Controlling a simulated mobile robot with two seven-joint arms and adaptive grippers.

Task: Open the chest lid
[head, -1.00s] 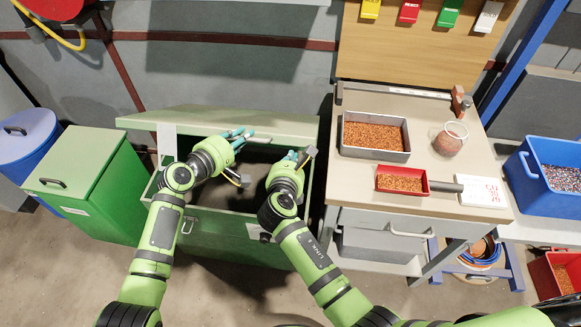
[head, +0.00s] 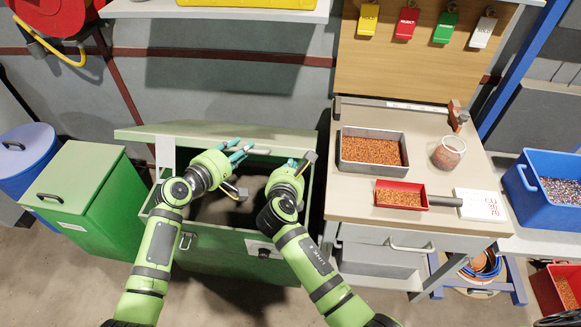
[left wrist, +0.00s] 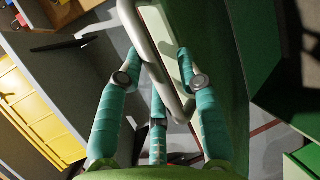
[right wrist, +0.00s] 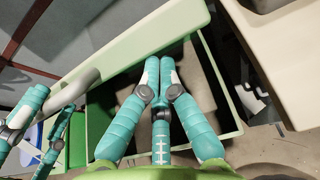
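The green chest (head: 210,232) stands against the wall, left of the bench. Its pale green lid (head: 150,134) is raised at the back, and part of the dark inside shows. My left gripper (head: 236,152) is at the lid with its fingers spread. In the left wrist view a grey bar handle (left wrist: 150,60) runs between these fingers; I cannot tell whether they touch it. My right gripper (head: 302,164) is over the chest's right end. In the right wrist view its two long fingers lie close together near the lid's edge; nothing shows between them.
A green bin (head: 85,190) and a blue bin (head: 25,155) stand left of the chest. The bench (head: 350,208) at right bears a metal tray (head: 345,158), a red scoop (head: 402,207) and a glass jar (head: 448,152). A shelf (head: 215,12) hangs above.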

